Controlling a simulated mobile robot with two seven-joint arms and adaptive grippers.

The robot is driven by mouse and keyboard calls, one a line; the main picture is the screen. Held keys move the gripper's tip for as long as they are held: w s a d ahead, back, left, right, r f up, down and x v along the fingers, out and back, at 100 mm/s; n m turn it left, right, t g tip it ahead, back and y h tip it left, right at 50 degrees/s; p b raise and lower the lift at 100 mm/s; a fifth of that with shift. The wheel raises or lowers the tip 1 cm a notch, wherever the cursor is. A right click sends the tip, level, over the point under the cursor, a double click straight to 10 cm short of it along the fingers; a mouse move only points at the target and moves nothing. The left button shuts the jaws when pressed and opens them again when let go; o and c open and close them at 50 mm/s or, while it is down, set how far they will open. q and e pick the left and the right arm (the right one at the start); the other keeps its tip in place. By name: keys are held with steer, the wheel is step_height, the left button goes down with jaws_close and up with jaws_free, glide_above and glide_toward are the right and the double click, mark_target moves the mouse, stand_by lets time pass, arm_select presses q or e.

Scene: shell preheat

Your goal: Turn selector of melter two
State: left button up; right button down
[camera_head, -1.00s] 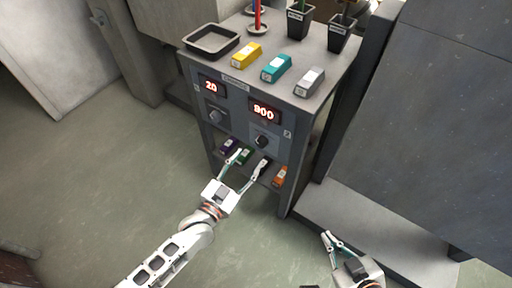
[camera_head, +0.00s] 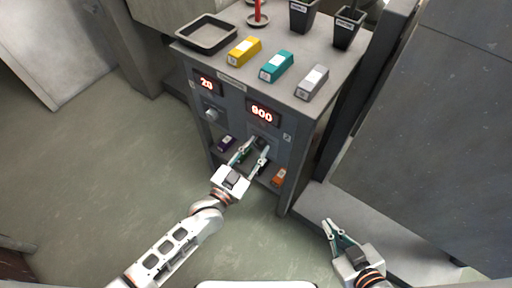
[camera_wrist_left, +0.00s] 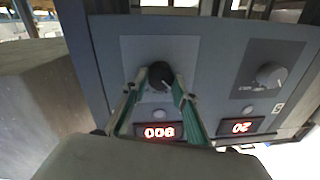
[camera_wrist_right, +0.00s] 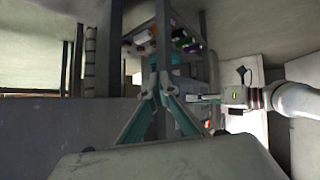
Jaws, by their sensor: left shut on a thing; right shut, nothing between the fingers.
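The panel's right-hand selector (camera_head: 260,142) is a round black knob below the larger red three-digit display (camera_head: 263,112). The left wrist view shows this selector (camera_wrist_left: 160,70) close up, with that display below it. My left gripper (camera_head: 254,146) reaches up to it from below; in the left wrist view its fingers (camera_wrist_left: 160,82) lie on either side of the knob, shut on it. The fingers partly hide the knob in the head view. My right gripper (camera_head: 330,226) is low at the right, away from the panel, shut and empty; its fingertips (camera_wrist_right: 157,86) converge in its wrist view.
A second selector (camera_head: 211,114) sits at left under a display reading 20 (camera_head: 206,82). On top are a black tray (camera_head: 206,48), yellow (camera_head: 244,51), teal (camera_head: 277,67) and grey (camera_head: 312,83) boxes and dark cups (camera_head: 348,30). Purple (camera_head: 227,143) and orange (camera_head: 279,178) boxes sit on the shelf below.

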mark_target(263, 122)
arm_select(q)
steer(key=shift+m, duration=0.3)
steer(key=shift+c, duration=0.3)
steer(key=m, duration=0.4)
steer(key=shift+d+f, duration=0.1)
steer(key=shift+f, duration=0.05)
steer(key=shift+m+h, duration=0.3)
steer(key=shift+m, duration=1.9)
steer(key=o, duration=1.1)
step_height(263, 122, up, 10)
